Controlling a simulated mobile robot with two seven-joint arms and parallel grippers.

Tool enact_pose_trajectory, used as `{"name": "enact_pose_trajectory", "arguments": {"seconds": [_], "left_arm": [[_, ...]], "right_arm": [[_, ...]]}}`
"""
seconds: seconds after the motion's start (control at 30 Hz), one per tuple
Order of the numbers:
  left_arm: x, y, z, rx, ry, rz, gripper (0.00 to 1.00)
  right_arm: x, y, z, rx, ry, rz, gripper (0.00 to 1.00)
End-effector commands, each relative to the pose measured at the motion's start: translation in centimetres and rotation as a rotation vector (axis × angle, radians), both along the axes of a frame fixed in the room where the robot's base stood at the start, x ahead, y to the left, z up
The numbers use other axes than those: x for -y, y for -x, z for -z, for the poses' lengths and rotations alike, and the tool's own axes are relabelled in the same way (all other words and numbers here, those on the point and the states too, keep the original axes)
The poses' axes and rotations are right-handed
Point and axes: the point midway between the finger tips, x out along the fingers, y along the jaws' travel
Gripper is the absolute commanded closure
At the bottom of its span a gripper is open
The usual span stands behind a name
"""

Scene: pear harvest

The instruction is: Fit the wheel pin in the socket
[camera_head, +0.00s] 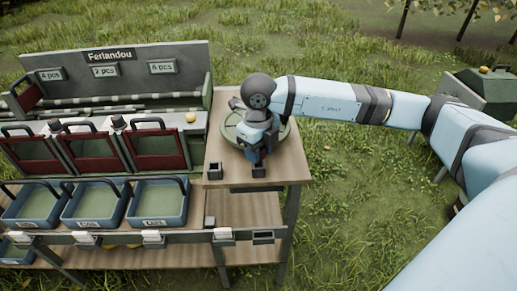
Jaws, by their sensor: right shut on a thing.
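My right arm reaches in from the right, and my right gripper (257,160) points down over the front part of the wooden table top. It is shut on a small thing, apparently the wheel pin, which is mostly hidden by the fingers. A round green disc (231,128), perhaps the wheel, lies flat on the table behind the gripper, partly covered by my wrist. A small dark square block with a hollow top (215,171), possibly the socket, stands on the table left of the gripper, apart from it. I cannot tell whether the held thing touches anything. My left gripper is not in view.
The wooden table (296,168) has bare room at its right front. On the left stand red-fronted bins (96,152) and blue handled baskets (154,204). A green container (482,93) stands on the grass at the far right.

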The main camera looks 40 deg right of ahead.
Motion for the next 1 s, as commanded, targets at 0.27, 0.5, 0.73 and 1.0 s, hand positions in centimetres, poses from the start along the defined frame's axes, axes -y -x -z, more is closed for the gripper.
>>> {"name": "enact_pose_trajectory", "arguments": {"seconds": [0.27, 0.5, 0.73, 1.0], "left_arm": [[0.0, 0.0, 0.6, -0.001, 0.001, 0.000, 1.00], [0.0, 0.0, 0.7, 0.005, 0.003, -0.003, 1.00], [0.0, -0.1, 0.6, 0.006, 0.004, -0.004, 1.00], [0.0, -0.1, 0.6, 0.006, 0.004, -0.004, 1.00]], "right_arm": [[0.0, 0.0, 0.5, 0.000, 0.000, 0.000, 0.88], [0.0, 0.0, 1.1, 0.001, 0.000, 0.000, 0.88], [0.0, 0.0, 1.0, 0.000, 0.000, 0.000, 0.88], [0.0, 0.0, 1.1, 0.000, 0.000, 0.000, 0.34]]}}
